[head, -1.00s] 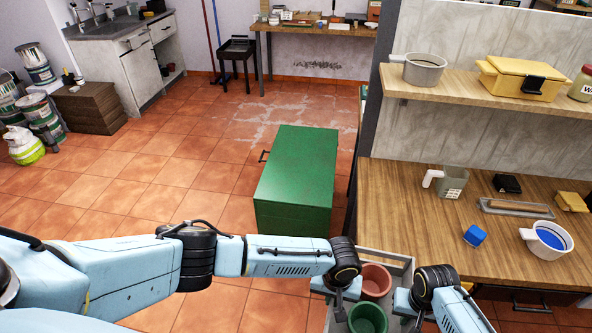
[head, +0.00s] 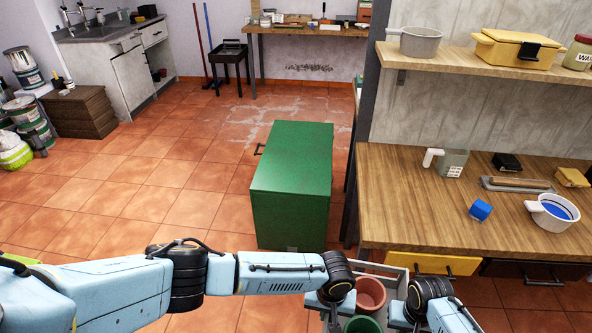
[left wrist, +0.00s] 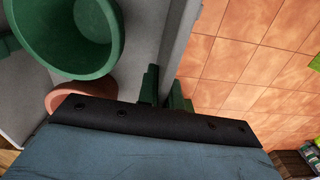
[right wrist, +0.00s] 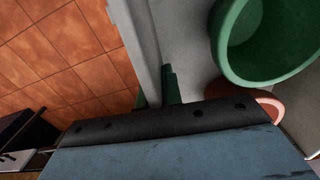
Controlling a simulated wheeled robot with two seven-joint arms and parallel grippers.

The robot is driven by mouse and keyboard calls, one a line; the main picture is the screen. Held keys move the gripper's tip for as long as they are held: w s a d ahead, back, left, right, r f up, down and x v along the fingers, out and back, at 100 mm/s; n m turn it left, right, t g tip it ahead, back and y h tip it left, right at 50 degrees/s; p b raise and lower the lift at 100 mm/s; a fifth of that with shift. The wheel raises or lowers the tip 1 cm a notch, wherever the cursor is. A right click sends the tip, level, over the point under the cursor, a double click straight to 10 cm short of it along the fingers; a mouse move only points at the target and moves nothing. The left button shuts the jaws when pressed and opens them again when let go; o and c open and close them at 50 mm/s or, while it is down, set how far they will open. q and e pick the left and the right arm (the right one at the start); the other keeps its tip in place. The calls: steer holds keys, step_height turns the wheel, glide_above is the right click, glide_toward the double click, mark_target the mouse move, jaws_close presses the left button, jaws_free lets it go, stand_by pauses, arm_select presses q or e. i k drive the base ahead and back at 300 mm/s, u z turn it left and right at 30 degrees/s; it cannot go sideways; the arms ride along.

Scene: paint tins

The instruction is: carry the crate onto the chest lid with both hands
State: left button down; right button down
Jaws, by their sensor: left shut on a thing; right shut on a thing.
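The grey crate (head: 388,268) is at the bottom of the head view, partly hidden by my arms. It holds a terracotta pot (head: 371,292) and a green pot (head: 362,325). My left gripper (head: 332,311) is shut on the crate's left wall; its fingers straddle the wall in the left wrist view (left wrist: 165,88). My right gripper (head: 402,316) is shut on the opposite wall, as the right wrist view (right wrist: 157,88) shows. The green chest stands on the floor beyond the crate, its lid (head: 292,158) shut and bare.
A wooden workbench (head: 420,200) with a blue cube (head: 481,210) and a white pot (head: 552,212) stands close on the right. A yellow drawer front (head: 435,264) is under it. Tiled floor (head: 190,205) is clear left of the chest. Paint tins (head: 30,120) stand far left.

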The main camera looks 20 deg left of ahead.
mark_target(298, 150)
steer(key=k, duration=0.4)
steer(key=u, duration=1.55)
steer(key=i, duration=5.85)
steer(key=z, duration=0.05)
